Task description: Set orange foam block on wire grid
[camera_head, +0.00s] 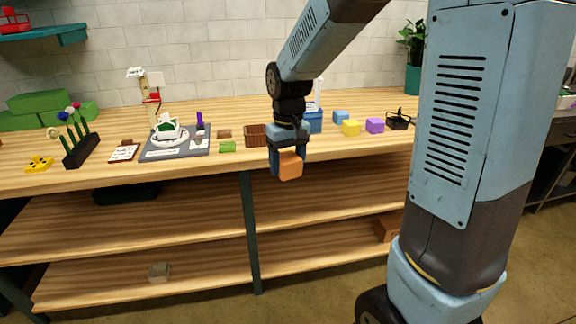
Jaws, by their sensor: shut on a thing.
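My gripper (287,158) is shut on the orange foam block (291,168). The block hangs below my gripper and appears in front of the workbench's front edge. I cannot tell its exact distance from the bench. I cannot make out a wire grid with certainty. A small black open-framed item (400,121) stands at the right of the bench top, but its form is too small to tell.
Lower shelves have free room.

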